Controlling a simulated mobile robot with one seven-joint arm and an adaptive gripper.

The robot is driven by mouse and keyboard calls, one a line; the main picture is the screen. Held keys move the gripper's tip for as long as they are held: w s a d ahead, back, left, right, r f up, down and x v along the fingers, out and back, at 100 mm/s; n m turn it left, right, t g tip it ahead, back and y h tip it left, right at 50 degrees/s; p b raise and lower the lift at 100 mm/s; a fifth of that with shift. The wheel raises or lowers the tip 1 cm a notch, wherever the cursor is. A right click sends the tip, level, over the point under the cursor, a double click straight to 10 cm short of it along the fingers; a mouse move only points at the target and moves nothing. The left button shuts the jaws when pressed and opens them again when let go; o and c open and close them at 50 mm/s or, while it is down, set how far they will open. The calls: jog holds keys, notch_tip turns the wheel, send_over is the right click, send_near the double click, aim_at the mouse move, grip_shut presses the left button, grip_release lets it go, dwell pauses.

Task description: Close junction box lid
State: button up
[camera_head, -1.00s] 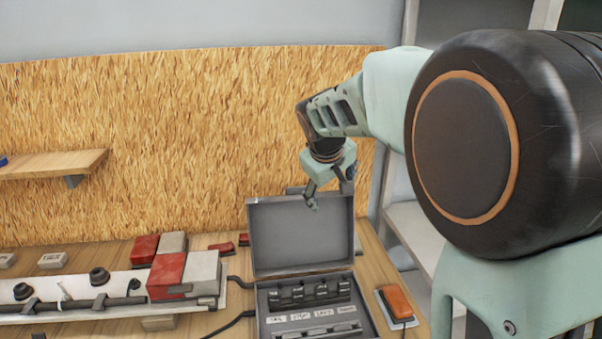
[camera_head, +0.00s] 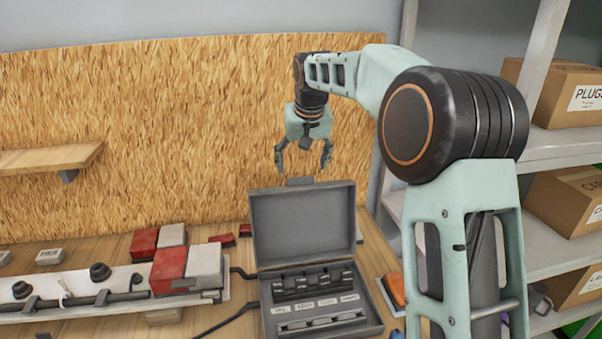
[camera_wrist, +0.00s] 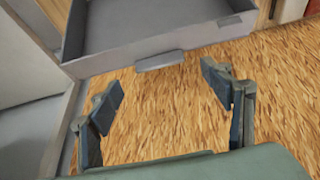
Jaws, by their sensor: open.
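The grey junction box (camera_head: 368,318) sits on the wooden bench with terminal blocks and labelled slots inside. Its lid (camera_head: 303,226) stands up, hinged at the back, with a small tab (camera_head: 300,181) on its top edge. My gripper (camera_head: 304,168) is open and empty, pointing down just above the lid's top edge, its fingers spread either side of the tab in the head view. In the wrist view, my gripper's fingers (camera_wrist: 170,100) are apart, and the lid (camera_wrist: 150,42) and its tab (camera_wrist: 160,60) show beyond them, not between the fingertips.
Red and grey blocks (camera_head: 170,264) and a white rail with a dark rod (camera_head: 75,306) lie left of the box. An orange device (camera_head: 396,288) is close on its right. A chipboard wall (camera_head: 180,130) stands behind; shelves with cardboard boxes (camera_head: 565,92) are at right.

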aim_at(301, 182)
jog(key=shift+p+x, duration=0.3)
jog(key=shift+x, duration=2.1)
jog(key=c, duration=1.7)
jog(key=shift+s+b, duration=0.1)
jog(key=shift+b, duration=0.3)
